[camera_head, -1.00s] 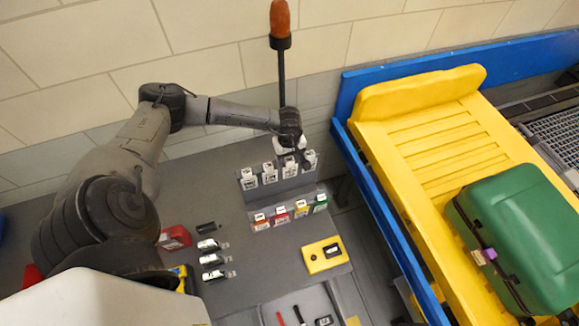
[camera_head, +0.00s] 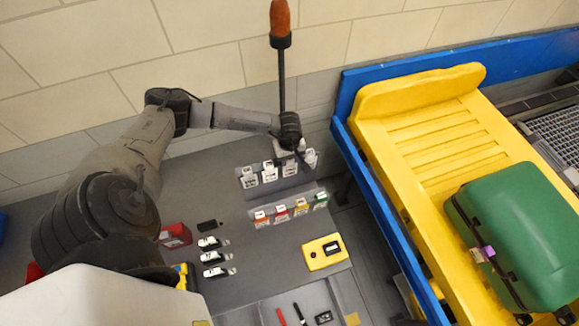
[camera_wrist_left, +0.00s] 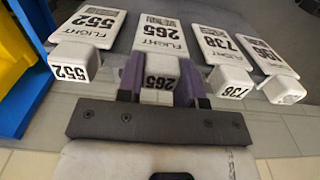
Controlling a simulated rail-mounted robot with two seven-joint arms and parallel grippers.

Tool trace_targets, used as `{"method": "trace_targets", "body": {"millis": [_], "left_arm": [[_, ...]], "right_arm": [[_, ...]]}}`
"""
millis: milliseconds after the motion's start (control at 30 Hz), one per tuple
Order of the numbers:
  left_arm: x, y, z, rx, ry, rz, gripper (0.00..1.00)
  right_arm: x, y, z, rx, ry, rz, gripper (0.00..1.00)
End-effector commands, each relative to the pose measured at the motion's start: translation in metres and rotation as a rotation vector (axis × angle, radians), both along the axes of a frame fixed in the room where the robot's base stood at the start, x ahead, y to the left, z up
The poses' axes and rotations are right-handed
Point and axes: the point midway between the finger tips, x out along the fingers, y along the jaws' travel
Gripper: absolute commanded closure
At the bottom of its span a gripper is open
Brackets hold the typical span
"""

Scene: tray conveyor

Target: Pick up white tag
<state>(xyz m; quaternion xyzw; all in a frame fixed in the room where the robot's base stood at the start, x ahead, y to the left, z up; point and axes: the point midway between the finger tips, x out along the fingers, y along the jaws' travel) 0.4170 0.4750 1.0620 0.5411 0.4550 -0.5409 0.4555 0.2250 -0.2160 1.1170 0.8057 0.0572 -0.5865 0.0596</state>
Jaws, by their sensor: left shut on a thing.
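Several white flight tags stand in a row in a grey holder. The tag numbered 265 (camera_wrist_left: 160,44) is between my left gripper's purple fingers (camera_wrist_left: 160,82), which are shut on its upper block. In the head view my left gripper (camera_head: 299,157) is at the right part of the row and partly covers tag 265 (camera_head: 289,169). Tag 552 (camera_wrist_left: 88,27) is on one side of it and tag 738 (camera_wrist_left: 225,46) on the other. A fourth white tag (camera_wrist_left: 266,55) is at the far right of the wrist view. My right gripper is not in view.
A lower rack holds coloured tags (camera_head: 281,214). Several black-and-white items (camera_head: 214,257), a red box (camera_head: 174,236) and a yellow device (camera_head: 316,254) lie on the grey table. A blue-edged yellow conveyor tray (camera_head: 430,140) with a green suitcase (camera_head: 520,225) is to the right.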

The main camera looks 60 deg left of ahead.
Motion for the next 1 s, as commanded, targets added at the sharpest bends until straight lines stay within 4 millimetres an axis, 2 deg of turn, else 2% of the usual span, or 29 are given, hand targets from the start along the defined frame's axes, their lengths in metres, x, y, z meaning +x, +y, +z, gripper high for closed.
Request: {"method": "trace_targets", "body": {"millis": [33, 200, 567, 767, 1000], "left_arm": [[0.000, 0.000, 0.000, 0.000, 0.000, 0.000, 0.86], [0.000, 0.000, 0.000, 0.000, 0.000, 0.000, 1.00], [0.001, 0.000, 0.004, 0.000, -0.002, 0.000, 1.00], [0.001, -0.001, 0.022, 0.001, -0.003, -0.001, 1.00], [0.000, -0.004, 0.061, 0.001, -0.004, -0.002, 1.00]], "right_arm": [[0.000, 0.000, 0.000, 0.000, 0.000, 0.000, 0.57], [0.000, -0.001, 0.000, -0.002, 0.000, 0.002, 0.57], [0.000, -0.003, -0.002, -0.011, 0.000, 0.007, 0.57], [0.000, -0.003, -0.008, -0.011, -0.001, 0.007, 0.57], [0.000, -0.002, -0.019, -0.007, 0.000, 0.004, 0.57]]}}
